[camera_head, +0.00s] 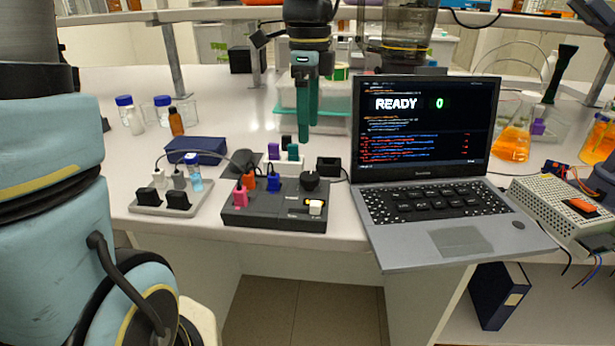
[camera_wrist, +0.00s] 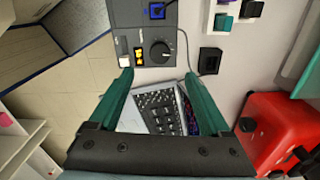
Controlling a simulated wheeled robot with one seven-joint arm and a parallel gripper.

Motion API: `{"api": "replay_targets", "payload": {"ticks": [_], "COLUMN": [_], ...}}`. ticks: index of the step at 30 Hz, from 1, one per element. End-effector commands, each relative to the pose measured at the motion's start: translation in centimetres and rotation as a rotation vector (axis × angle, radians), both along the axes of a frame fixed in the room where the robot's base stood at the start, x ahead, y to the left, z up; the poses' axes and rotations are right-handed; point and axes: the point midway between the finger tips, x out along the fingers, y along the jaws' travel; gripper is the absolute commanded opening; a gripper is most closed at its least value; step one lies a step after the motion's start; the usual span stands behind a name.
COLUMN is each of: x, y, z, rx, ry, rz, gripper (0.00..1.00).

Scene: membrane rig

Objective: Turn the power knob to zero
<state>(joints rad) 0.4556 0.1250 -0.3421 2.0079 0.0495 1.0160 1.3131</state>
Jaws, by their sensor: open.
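The power knob (camera_head: 309,181) is a round black dial on the right part of a dark grey control box (camera_head: 272,216). In the wrist view the knob (camera_wrist: 160,52) shows a pale pointer mark and lies just beyond the fingertips, between their lines. My gripper (camera_head: 307,112) has teal fingers, pointing down behind and above the box in the head view. In the wrist view my gripper (camera_wrist: 156,76) is open and empty, apart from the knob. The pointer's exact setting is too small to read.
An open laptop (camera_head: 440,165) stands right of the box; its screen reads "READY 0". A small black block (camera_head: 328,166) stands behind the knob.

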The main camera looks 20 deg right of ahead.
Motion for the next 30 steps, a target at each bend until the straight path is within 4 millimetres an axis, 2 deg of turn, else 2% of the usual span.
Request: {"api": "replay_targets", "payload": {"ticks": [5,18,24,30], "x": [-0.1,-0.1,-0.1,-0.1], "y": [-0.1,-0.1,-0.1,-0.1], "z": [-1.2,-8.9,-10.5,-10.7], "rx": [0.003,0.003,0.001,0.001], "ry": [0.004,0.004,0.002,0.001], "rz": [-0.019,-0.016,-0.015,-0.014], "gripper": [0.82,0.82,0.82,0.82]}}
